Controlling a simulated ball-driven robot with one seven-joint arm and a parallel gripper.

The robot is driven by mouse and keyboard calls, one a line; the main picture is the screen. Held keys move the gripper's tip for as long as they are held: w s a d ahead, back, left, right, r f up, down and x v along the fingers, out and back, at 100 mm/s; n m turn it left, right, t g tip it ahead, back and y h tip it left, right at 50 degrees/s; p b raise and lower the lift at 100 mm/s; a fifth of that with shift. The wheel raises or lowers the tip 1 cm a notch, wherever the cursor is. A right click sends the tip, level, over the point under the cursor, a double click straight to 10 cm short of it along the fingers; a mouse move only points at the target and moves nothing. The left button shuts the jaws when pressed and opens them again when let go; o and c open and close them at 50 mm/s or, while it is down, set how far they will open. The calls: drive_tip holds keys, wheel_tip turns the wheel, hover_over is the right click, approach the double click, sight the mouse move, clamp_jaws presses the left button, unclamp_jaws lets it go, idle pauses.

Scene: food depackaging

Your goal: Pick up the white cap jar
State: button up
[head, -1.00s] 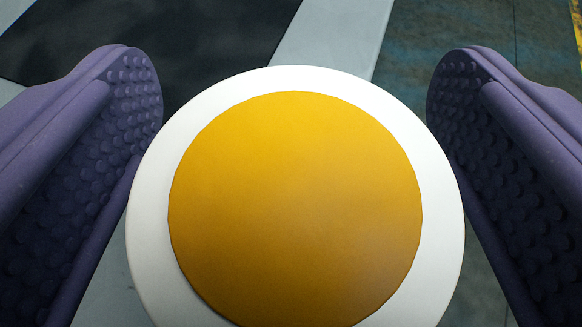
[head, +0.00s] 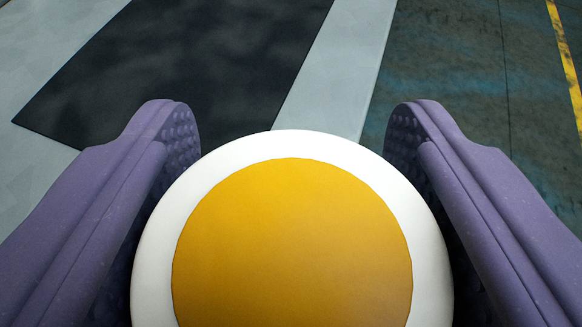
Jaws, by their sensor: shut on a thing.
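The jar's white cap (head: 158,262) fills the lower middle of the head view, with a large round yellow-orange disc on its top. The jar's body below the cap is hidden. My gripper (head: 293,200) has its two purple, studded fingers on the left and right sides of the jar. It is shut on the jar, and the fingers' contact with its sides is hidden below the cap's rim. The lower edge of the cap is cut off by the frame.
A black mat (head: 190,75) lies on a light grey surface (head: 335,70) beyond the jar. To the right is a dark, stained floor (head: 455,70) with a yellow line (head: 567,60). No other objects show near the fingers.

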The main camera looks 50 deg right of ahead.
drive_tip(key=s+a+r+p, duration=0.2)
drive_tip(key=s+a+p, duration=0.8)
drive_tip(key=s+a, duration=0.1)
drive_tip(key=shift+s+r, duration=0.2)
drive_tip(key=shift+s, duration=0.1)
drive_tip(key=shift+s+a+p, duration=0.1)
drive_tip(key=shift+p, duration=0.3)
